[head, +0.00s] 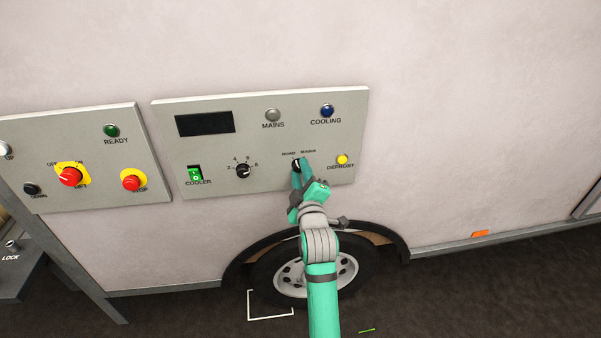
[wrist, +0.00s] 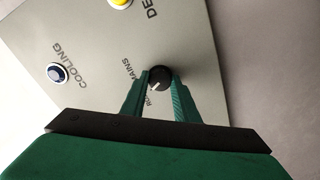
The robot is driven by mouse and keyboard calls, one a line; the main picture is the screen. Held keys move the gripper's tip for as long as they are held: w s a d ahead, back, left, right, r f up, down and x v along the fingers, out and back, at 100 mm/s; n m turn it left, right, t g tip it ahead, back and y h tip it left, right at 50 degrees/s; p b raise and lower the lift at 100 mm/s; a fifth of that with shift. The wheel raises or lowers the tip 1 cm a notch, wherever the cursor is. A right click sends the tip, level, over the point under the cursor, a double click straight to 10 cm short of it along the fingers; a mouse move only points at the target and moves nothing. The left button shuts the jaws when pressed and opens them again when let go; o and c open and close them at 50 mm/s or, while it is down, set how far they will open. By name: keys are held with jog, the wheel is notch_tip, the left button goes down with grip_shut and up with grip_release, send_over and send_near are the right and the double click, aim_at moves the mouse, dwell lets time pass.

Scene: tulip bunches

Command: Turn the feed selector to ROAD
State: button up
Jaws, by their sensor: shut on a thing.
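The feed selector is a small black round knob (wrist: 160,75) on the grey cooler panel (head: 220,102). In the wrist view my gripper (wrist: 159,86) has one green finger on each side of the knob and is shut on it. The knob's white mark points down-left in that view, nearer the partly hidden ROAD label (wrist: 149,99) than the MAINS label (wrist: 128,70). In the head view my gripper (head: 299,170) reaches up to the knob and mostly covers it. The ROAD and MAINS labels show just above it.
The yellow DEFROST button (head: 342,159) is close to the right of my gripper. A numbered black dial (head: 243,171) and green COOLER switch (head: 195,174) are to the left. The lift panel (head: 94,150) has a red STOP button (head: 132,183). A wheel (head: 290,277) is below.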

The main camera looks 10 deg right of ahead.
jog(key=shift+n, duration=0.9)
jog(key=shift+f, duration=0.1)
jog(key=o, duration=1.1)
jog(key=shift+c, duration=0.2)
jog(key=shift+s, duration=0.1)
jog(key=s, duration=1)
jog(key=shift+s, duration=0.35)
